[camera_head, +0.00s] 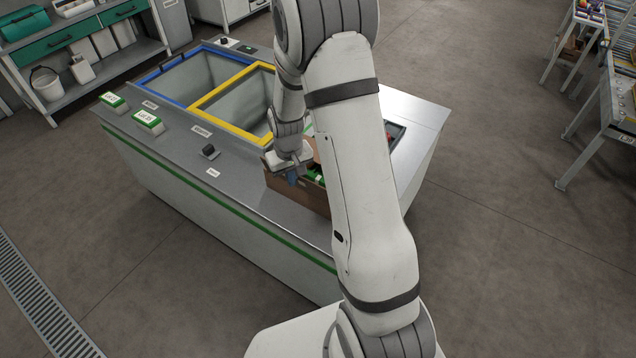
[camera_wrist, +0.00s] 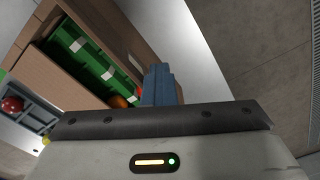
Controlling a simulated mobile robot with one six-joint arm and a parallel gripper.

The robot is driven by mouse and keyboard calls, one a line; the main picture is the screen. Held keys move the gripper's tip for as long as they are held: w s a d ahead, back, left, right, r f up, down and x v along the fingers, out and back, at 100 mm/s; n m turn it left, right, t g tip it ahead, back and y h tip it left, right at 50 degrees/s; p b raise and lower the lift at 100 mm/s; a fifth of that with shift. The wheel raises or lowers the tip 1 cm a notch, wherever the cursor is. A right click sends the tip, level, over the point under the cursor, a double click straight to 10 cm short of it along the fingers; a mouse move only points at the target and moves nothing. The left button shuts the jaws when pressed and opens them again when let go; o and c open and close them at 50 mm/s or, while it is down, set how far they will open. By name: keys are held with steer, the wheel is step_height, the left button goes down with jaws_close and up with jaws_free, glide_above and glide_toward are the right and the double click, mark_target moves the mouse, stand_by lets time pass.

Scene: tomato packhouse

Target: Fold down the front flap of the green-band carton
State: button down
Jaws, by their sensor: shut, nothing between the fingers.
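The brown carton (camera_head: 311,199) stands on the grey bench top, partly hidden behind my arm. Green items and a bit of red show inside it. In the wrist view the carton (camera_wrist: 85,20) fills the upper left, with green pieces bearing white labels and orange-red tomatoes (camera_wrist: 118,102) inside. My gripper (camera_head: 292,179) is over the carton's left end, pointing down. In the wrist view its blue-grey fingers (camera_wrist: 158,84) are together and empty, close beside the carton's edge. I cannot tell whether they touch a flap. The front flap's angle is not clear.
Blue-framed (camera_head: 180,76) and yellow-framed (camera_head: 207,103) bins are sunk in the bench top behind. A dark tray (camera_head: 399,131) lies right of my arm. A small black device (camera_head: 209,151) sits left of the carton. The bench top in front of it is clear.

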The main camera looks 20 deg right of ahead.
mark_target(299, 183)
steer(key=shift+s+d+f, duration=0.1)
steer(key=shift+s+f, duration=0.2)
steer(key=shift+f, duration=0.25)
steer(key=shift+s+d+f, duration=0.1)
steer(key=shift+s+f, duration=0.15)
steer(key=shift+f, duration=0.25)
steer(key=shift+w+d+f+g, duration=0.15)
steer(key=shift+w+d, duration=0.2)
steer(key=shift+w, duration=0.2)
steer(key=shift+w+d+f+g, duration=0.15)
steer(key=shift+w+d, duration=0.15)
steer(key=shift+w, duration=0.25)
steer(key=shift+w+d+r, duration=0.1)
steer(key=shift+w+r, duration=0.05)
steer(key=shift+r, duration=0.05)
steer(key=shift+d+r, duration=0.15)
steer(key=shift+r, duration=0.2)
steer(key=shift+d, duration=0.15)
steer(key=shift+w, duration=0.2)
steer(key=w+d+f+b, duration=0.2)
steer(key=w+d+f, duration=0.1)
steer(key=d, duration=0.1)
steer(key=shift+d, duration=0.2)
